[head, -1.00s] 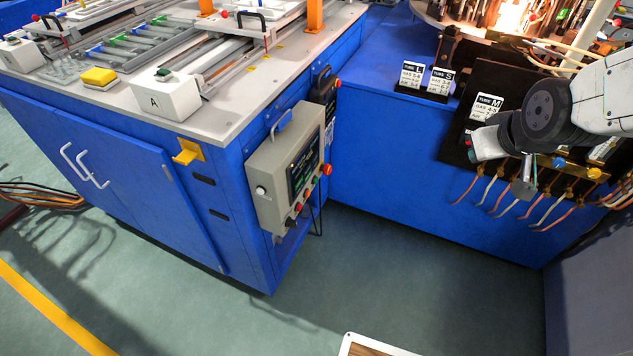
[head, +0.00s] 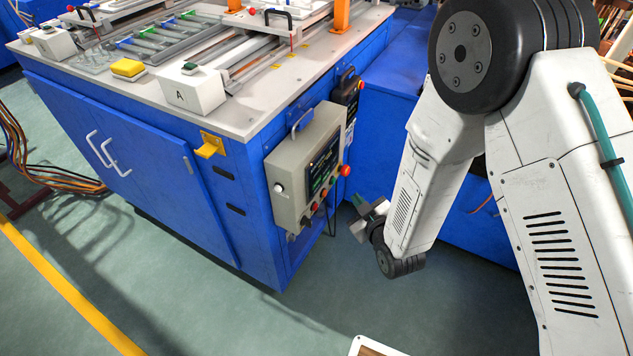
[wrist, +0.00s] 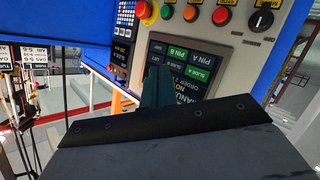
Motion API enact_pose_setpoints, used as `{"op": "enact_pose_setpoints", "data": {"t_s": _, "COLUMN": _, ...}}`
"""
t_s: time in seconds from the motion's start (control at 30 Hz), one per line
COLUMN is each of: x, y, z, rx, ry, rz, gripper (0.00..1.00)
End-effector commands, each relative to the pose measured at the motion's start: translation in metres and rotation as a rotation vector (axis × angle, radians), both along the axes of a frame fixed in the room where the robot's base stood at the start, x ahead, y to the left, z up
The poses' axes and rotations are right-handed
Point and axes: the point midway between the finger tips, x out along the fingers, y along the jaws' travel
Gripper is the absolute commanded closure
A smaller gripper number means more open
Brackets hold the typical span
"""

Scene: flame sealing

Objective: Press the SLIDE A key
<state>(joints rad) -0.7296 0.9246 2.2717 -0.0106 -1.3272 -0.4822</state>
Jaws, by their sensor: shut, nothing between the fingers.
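The grey control box (head: 287,172) hangs on the end of the blue bench, with a dark screen (head: 323,167) on its face. In the wrist view the screen (wrist: 186,66) appears upside down, with green and dark keys. A green key that seems to read SLIDE A (wrist: 197,73) lies beside PIN A; the lettering is small. My gripper (wrist: 158,84) is shut and empty, its dark fingertips overlapping the screen and hiding part of it. I cannot tell whether they touch it. In the head view my gripper (head: 362,222) is low, right of the box.
A red knob (head: 346,170) and several coloured buttons (wrist: 191,13) sit around the screen. A dark handheld unit (head: 348,88) hangs behind the box. The bench top (head: 245,115) carries a white block marked A (head: 191,92).

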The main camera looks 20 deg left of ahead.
Motion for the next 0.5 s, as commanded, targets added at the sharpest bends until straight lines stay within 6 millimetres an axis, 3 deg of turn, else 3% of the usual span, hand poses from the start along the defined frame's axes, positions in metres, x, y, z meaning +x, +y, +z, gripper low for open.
{"op": "enact_pose_setpoints", "data": {"t_s": 0.3, "x": 0.001, "y": 0.001, "z": 0.0, "rx": 0.001, "ry": 0.001, "rz": 0.0, "gripper": 1.0}}
{"op": "enact_pose_setpoints", "data": {"t_s": 0.5, "x": 0.002, "y": 0.015, "z": 0.0, "rx": -0.001, "ry": 0.001, "rz": 0.0, "gripper": 1.0}}
